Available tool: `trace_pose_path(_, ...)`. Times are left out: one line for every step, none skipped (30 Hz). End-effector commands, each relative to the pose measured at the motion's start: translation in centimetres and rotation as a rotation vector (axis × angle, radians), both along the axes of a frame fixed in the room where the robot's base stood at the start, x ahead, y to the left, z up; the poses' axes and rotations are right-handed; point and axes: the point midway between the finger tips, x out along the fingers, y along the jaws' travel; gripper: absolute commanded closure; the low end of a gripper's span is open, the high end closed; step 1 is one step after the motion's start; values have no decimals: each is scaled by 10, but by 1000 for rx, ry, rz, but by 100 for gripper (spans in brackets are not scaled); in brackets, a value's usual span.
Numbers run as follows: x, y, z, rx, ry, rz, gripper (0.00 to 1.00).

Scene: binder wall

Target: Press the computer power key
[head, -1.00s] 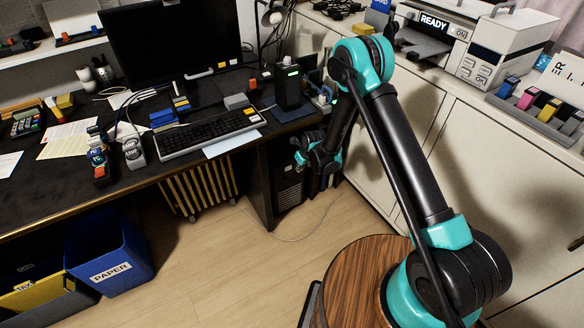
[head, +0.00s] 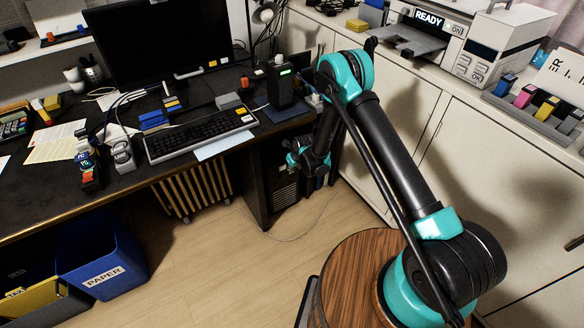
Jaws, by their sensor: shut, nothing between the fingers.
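The computer is a dark tower (head: 286,192) with a grilled front, standing on the floor under the right end of the desk. My gripper (head: 291,161) is small in the head view, in front of the tower's upper part, and it is shut and empty. My wrist and gripper cover the top of the tower's front, so the power key cannot be made out. I cannot tell whether the fingertips touch the tower.
The desk (head: 130,182) carries a monitor (head: 155,42), a keyboard (head: 200,134) and a small black device with a green light (head: 279,84). White cabinets (head: 400,140) stand to the right. A blue paper bin (head: 100,255) stands at left.

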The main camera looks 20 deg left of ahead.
Motion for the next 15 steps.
trace_pose_path(2, 3, -9, 0, 0, 0, 100)
trace_pose_path(3, 4, -14, 0, 0, 0, 100)
trace_pose_path(5, 6, -20, 0, 0, 0, 100)
trace_pose_path(6, 8, -25, 0, 0, 0, 100)
trace_pose_path(7, 9, -29, 0, 0, 0, 100)
trace_pose_path(9, 11, -36, 0, 0, 0, 100)
trace_pose_path(10, 12, -40, 0, 0, 0, 100)
trace_pose_path(11, 14, -45, 0, 0, 0, 100)
trace_pose_path(13, 15, -51, 0, 0, 0, 100)
trace_pose_path(14, 16, -55, 0, 0, 0, 100)
trace_pose_path(16, 19, -56, 0, 0, 0, 100)
trace_pose_path(21, 25, -54, 0, 0, 0, 100)
trace_pose_path(24, 28, -54, 0, 0, 0, 100)
trace_pose_path(27, 32, -54, 0, 0, 0, 100)
trace_pose_path(30, 35, -54, 0, 0, 0, 100)
